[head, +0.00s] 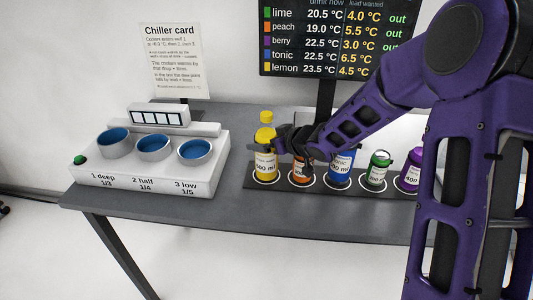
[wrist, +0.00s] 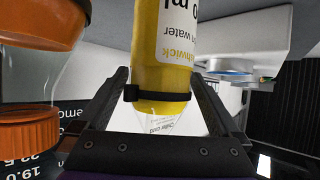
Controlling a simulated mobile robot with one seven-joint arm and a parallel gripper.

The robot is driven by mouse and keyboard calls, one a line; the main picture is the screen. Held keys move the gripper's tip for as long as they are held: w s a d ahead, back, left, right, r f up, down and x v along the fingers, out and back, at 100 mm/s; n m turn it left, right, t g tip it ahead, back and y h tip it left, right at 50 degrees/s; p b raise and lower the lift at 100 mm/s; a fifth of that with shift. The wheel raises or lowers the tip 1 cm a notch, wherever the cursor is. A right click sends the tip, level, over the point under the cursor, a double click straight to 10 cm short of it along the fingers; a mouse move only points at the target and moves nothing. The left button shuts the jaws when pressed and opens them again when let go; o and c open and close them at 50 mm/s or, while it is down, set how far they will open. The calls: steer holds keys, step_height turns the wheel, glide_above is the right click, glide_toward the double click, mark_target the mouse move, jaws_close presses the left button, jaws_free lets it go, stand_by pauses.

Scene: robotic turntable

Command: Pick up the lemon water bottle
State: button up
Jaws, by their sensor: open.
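The lemon water bottle (head: 265,168) is yellow with a white label and a yellow cap. It stands upright at the left end of the dark rack in the head view. My gripper (head: 279,138) is at its upper part, coming from the right. In the wrist view, which looks upside down, the yellow bottle (wrist: 163,70) fills the middle between the two dark fingers of my gripper (wrist: 162,82). The fingers are open on either side, near a black band and the clear neck. I cannot tell whether either finger touches it.
The orange bottle (head: 301,171) stands close on the right, partly behind my gripper. Blue (head: 341,167), green (head: 377,170) and purple (head: 411,172) bottles follow along the rack (head: 320,189). The white chiller (head: 150,165) with three round wells is on the left. A screen (head: 330,40) hangs behind.

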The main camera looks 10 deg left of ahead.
jaws_close()
steer(key=shift+r, duration=0.1)
stand_by(0.4)
